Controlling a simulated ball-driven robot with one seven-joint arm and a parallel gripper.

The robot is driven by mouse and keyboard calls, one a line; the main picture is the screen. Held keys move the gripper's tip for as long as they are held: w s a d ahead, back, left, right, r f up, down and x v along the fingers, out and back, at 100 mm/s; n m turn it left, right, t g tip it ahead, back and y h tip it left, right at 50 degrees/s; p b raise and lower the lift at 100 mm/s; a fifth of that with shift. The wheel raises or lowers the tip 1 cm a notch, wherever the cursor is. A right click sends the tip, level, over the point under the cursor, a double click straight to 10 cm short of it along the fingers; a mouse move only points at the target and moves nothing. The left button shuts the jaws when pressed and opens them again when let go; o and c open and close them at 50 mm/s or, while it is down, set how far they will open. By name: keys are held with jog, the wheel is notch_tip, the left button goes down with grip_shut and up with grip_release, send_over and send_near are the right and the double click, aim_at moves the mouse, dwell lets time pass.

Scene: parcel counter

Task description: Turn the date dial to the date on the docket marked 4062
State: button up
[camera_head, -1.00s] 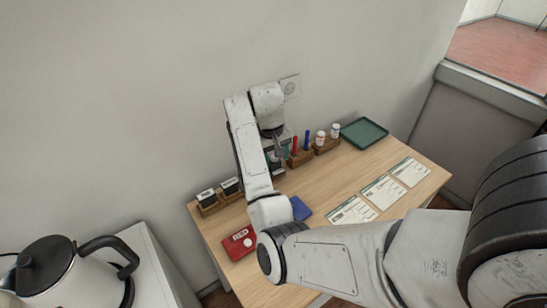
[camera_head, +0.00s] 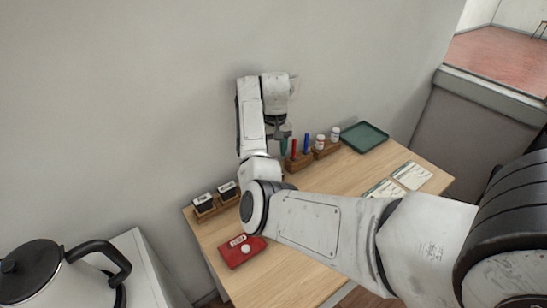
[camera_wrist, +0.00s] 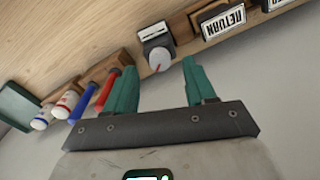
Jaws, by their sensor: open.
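My gripper (camera_wrist: 158,68), with teal fingers, is open and empty. The dial appears between the fingertips in the picture; I cannot tell the depth gap or read the window. In the head view my gripper (camera_head: 283,148) is near the back of the counter, partly hidden by my arm. Docket sheets (camera_head: 384,188) (camera_head: 411,175) lie on the right of the counter; their writing is unreadable, and my arm covers part of this area.
A red box (camera_head: 242,251) with a white knob lies at the front left. Red (camera_wrist: 107,90) and blue (camera_wrist: 82,105) markers, white bottles (camera_head: 320,141) and a green tray (camera_head: 364,137) line the back.

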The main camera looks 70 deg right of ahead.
jog(key=shift+f, duration=1.55)
grip_shut()
jog(key=shift+r, duration=0.1)
